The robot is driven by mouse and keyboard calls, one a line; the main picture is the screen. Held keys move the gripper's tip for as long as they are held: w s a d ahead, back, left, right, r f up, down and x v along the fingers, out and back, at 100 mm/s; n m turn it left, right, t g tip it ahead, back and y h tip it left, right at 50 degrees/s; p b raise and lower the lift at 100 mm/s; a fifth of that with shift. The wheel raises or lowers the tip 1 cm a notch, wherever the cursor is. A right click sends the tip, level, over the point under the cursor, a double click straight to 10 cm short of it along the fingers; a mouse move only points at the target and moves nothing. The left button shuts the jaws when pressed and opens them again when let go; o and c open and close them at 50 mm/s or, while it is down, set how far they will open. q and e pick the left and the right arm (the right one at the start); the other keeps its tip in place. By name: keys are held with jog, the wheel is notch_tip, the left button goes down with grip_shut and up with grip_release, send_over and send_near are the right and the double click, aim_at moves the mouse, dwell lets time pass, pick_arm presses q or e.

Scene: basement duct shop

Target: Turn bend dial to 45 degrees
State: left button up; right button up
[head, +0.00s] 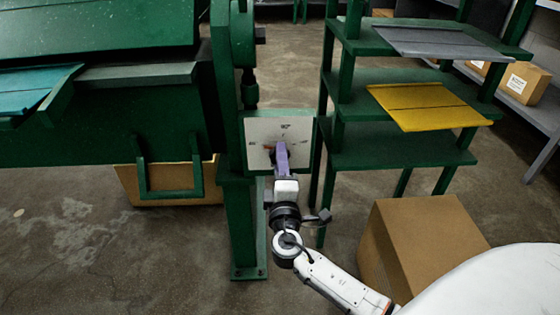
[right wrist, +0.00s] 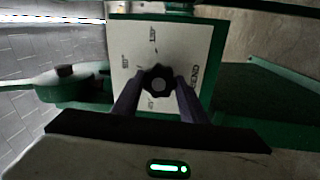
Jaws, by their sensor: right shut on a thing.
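The bend dial is a black lobed knob (right wrist: 158,79) on a white plate (head: 262,128) fixed to the green machine. The plate also shows in the right wrist view (right wrist: 139,40), with angle marks and lettering around the knob. In the head view a "90" mark is at the plate's top, and a small red pointer (head: 268,147) shows left of my fingers. The exact angle it shows is too small to tell. My right gripper (head: 281,150) reaches the plate from the front, its fingers on either side of the knob and shut on it. My left gripper is not in view.
The green bending machine (head: 170,110) fills the left. A green shelf stand (head: 400,145) with grey (head: 440,42) and yellow (head: 428,105) sheets stands close right of the dial. A cardboard box (head: 420,240) sits on the floor beside my right arm. Floor at lower left is clear.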

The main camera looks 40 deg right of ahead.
jog(key=shift+d, duration=0.1)
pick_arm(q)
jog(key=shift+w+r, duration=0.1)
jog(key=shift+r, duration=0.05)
pick_arm(e)
jog(key=o, duration=1.1)
jog(key=shift+c, duration=0.2)
pick_arm(q)
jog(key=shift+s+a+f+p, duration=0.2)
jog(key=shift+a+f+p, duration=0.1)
jog(key=shift+p, duration=0.15)
pick_arm(e)
jog(key=v, duration=1)
jog(key=shift+s, duration=0.2)
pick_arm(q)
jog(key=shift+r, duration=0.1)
